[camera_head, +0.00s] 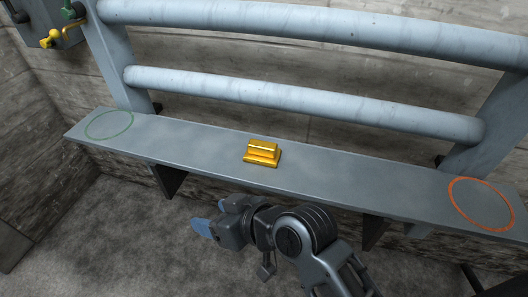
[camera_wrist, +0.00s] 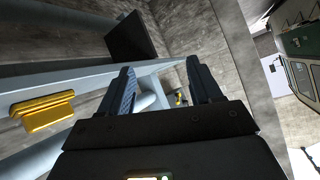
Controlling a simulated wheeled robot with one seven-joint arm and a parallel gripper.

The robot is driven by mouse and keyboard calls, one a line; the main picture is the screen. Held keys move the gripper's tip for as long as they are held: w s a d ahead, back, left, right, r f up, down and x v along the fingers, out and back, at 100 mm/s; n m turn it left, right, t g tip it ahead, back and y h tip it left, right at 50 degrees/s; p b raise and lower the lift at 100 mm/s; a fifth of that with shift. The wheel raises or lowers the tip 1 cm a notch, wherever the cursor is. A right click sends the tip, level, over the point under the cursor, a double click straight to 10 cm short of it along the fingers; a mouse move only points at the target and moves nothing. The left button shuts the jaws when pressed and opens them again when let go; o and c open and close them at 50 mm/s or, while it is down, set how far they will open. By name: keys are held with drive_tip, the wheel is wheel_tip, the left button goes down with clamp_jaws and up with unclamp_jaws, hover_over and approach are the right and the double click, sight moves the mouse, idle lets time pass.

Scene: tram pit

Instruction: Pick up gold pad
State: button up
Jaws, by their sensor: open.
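The gold pad (camera_head: 262,153) is a small block with a raised ridge. It rests on the grey shelf (camera_head: 190,142), near its middle. It also shows at the left of the wrist view (camera_wrist: 46,110). My gripper (camera_head: 207,228) is in front of the shelf, to the lower left of the pad and apart from it. In the wrist view the two blue-grey fingers (camera_wrist: 160,88) are spread with nothing between them.
The shelf has a green ring (camera_head: 109,125) at its left end and an orange ring (camera_head: 481,204) at its right. Pale blue pipes (camera_head: 300,96) run behind the shelf. Brackets (camera_head: 167,181) hang below it.

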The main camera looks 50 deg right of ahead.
drive_tip(key=w+d+r+n+g, duration=0.1)
drive_tip(key=w+d+r+n, duration=0.1)
drive_tip(key=w+d, duration=0.35)
drive_tip(key=n+g, duration=0.4)
drive_tip(key=g, duration=0.2)
approach(263, 144)
drive_tip(key=shift+w+a+f, duration=0.3)
drive_tip(key=shift+w+f, duration=0.05)
drive_tip(key=shift+f, duration=0.25)
drive_tip(key=shift+w+a+f, duration=0.3)
drive_tip(key=shift+f, duration=0.3)
drive_tip(key=shift+s+d, duration=0.25)
drive_tip(key=shift+f, duration=0.35)
drive_tip(key=shift+b+x, duration=0.55)
drive_tip(key=shift+x, duration=0.35)
drive_tip(key=shift+w+d+x, duration=0.15)
drive_tip(key=shift+x, duration=1.15)
drive_tip(key=shift+w+d+x, duration=0.1)
drive_tip(key=shift+x, duration=1.2)
drive_tip(key=shift+c, duration=0.4)
